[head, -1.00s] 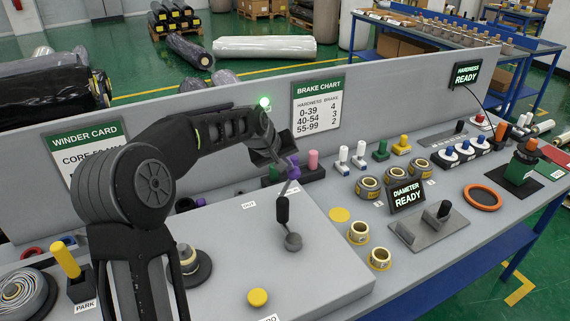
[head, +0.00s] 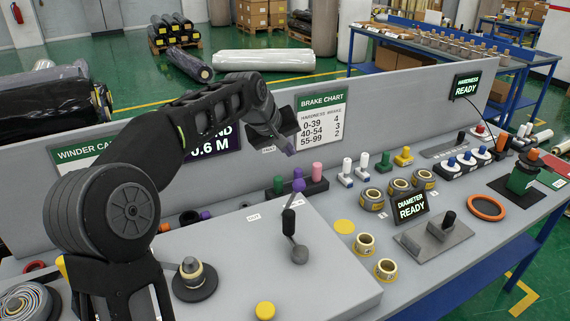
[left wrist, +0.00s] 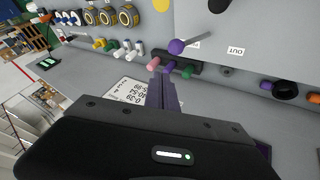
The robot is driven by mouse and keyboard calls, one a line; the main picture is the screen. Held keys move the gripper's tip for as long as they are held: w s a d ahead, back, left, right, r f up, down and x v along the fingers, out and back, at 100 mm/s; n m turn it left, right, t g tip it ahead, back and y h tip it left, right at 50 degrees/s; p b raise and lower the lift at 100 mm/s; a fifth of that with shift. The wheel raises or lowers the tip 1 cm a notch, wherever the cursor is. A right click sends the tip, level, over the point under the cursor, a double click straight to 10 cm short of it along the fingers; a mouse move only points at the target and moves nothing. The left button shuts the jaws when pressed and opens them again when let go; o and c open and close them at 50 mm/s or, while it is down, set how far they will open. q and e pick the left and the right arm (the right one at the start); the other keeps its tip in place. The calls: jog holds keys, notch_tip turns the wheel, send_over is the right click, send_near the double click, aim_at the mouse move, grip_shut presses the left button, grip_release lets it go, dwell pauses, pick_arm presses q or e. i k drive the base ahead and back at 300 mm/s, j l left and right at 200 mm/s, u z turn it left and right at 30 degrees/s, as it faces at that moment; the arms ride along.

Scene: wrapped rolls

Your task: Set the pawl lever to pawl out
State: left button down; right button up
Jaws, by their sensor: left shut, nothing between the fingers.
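The pawl lever has a purple knob (head: 298,186) on a thin rod rising behind a black grip (head: 289,221). Its knob is on the right, away from the OUT label (head: 253,217) and close to a second label. The left wrist view shows the knob (left wrist: 176,46) and the OUT label (left wrist: 236,50) apart. My left gripper (head: 289,149) is shut and empty, above and behind the knob, in front of the brake chart. Its purple fingers (left wrist: 166,92) point toward the peg rack and do not touch the knob. My right gripper is out of view.
A rack with green (head: 278,185), purple and pink (head: 317,170) pegs stands just behind the knob. The upright grey panel with the brake chart (head: 322,121) is behind it. A yellow button (head: 265,310) and a cone spindle (head: 193,274) are nearer. The grey box top is mostly clear.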

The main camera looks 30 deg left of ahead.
aim_at(292, 199)
jog(key=k+l, duration=0.75)
jog(key=k, duration=0.15)
